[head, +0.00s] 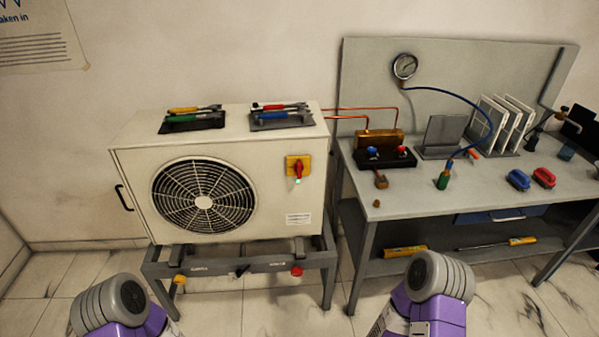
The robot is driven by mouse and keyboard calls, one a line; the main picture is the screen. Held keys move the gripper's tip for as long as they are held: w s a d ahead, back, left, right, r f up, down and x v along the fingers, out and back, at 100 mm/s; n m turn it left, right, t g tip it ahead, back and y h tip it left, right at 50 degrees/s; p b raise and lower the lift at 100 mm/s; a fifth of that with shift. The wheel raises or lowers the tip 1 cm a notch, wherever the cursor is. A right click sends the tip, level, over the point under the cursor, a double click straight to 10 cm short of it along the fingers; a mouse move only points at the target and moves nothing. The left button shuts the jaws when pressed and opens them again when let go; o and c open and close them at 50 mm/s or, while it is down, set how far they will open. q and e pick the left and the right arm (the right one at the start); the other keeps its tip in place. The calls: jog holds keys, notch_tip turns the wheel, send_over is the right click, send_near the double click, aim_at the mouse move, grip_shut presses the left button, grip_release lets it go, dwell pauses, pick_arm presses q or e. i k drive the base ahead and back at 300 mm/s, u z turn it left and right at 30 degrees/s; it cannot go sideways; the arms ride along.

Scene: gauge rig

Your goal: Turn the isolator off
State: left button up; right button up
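The isolator is a yellow plate (291,161) with a red rotary handle (299,170). It sits on the upper right of the front face of a white outdoor unit (265,207). The red handle looks roughly upright, and its exact angle is too small to read. Neither gripper shows in the head view. Only purple and grey links of my two arms show at the bottom edge, well below and apart from the isolator. Nothing covers the isolator.
The unit stands on a grey frame (330,268) with a fan grille (203,199) at its front. Two tool trays lie on top. The space before the isolator is clear.

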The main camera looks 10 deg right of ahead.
aim_at(298, 167)
jog(key=k, duration=0.65)
jog(key=u, duration=0.5)
jog(key=i, duration=1.5)
jog(key=z, duration=0.55)
